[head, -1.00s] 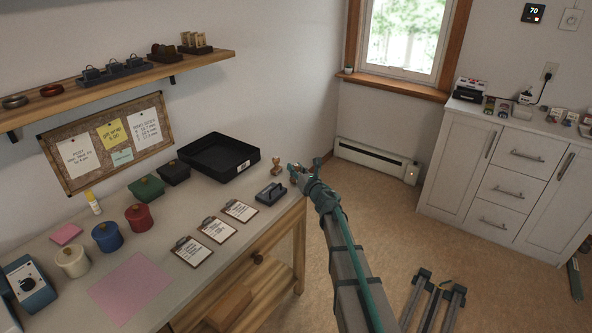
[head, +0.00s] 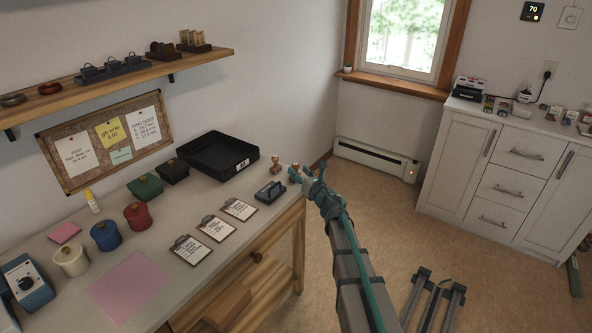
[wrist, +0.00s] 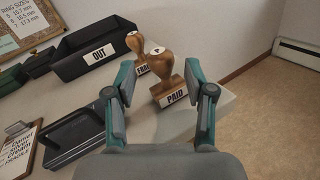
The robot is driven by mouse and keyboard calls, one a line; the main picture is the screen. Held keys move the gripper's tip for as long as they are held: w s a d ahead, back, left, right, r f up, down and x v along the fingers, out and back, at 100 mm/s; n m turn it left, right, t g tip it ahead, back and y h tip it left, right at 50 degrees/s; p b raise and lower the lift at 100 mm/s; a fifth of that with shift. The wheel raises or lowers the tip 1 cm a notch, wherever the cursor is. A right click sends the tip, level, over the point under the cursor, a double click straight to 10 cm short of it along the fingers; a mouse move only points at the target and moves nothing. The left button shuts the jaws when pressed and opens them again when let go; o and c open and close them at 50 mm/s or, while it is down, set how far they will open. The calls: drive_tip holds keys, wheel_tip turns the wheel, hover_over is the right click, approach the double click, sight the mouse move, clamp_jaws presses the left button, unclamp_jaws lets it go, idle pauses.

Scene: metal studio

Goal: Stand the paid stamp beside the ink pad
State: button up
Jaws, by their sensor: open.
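The paid stamp (wrist: 170,96) has a wooden knob handle and a white label reading PAID. It stands upright on the table near its right end, and its wooden top shows beside my gripper in the head view (head: 294,170). My gripper (wrist: 158,68) is open, with its fingers spread either side of the stamp's handle in the wrist picture; I cannot tell if they touch it. In the head view my gripper (head: 308,174) is at the table's right edge. The dark ink pad (wrist: 72,140) lies left of the stamp and shows in the head view (head: 269,191).
A second wooden stamp (wrist: 138,56), partly hidden label, stands just behind the paid stamp. A black OUT tray (wrist: 92,52) is behind to the left. Clipboards (head: 239,209) lie left of the ink pad. The table's right edge is close to the stamps.

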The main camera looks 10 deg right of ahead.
drive_tip(key=b+v, duration=0.1)
drive_tip(key=v, duration=0.7)
drive_tip(key=s+d+f+m+g+h, duration=0.2)
drive_tip(key=s+d+f+m+h, duration=0.15)
drive_tip(key=f+m, duration=0.5)
drive_tip(key=s+d+f+m+g+h, duration=0.2)
drive_tip(key=s+f+m+h, duration=0.3)
drive_tip(key=f, duration=0.6)
drive_tip(key=s+f+m+g, duration=0.6)
drive_tip(key=s+f+m, duration=0.4)
drive_tip(key=s+f, duration=0.55)
drive_tip(key=s+a+f+m+g, duration=0.2)
drive_tip(key=s+f+m+g, duration=0.3)
drive_tip(key=s, duration=0.4)
drive_tip(key=s+a+f+m+g, duration=0.1)
drive_tip(key=s+f+m+g, duration=0.2)
drive_tip(key=s+f, duration=0.45)
drive_tip(key=s+a+m+g+y, duration=0.1)
drive_tip(key=s+a+m+g, duration=0.1)
drive_tip(key=s, duration=0.7)
drive_tip(key=s+a+m+g+y, duration=0.2)
drive_tip(key=s+a+m+g, duration=0.1)
drive_tip(key=s, duration=0.7)
drive_tip(key=shift+s+a+r+g, duration=0.35)
drive_tip(key=shift+a+r+g, duration=0.15)
drive_tip(key=shift+a, duration=0.05)
drive_tip(key=shift+m, duration=0.25)
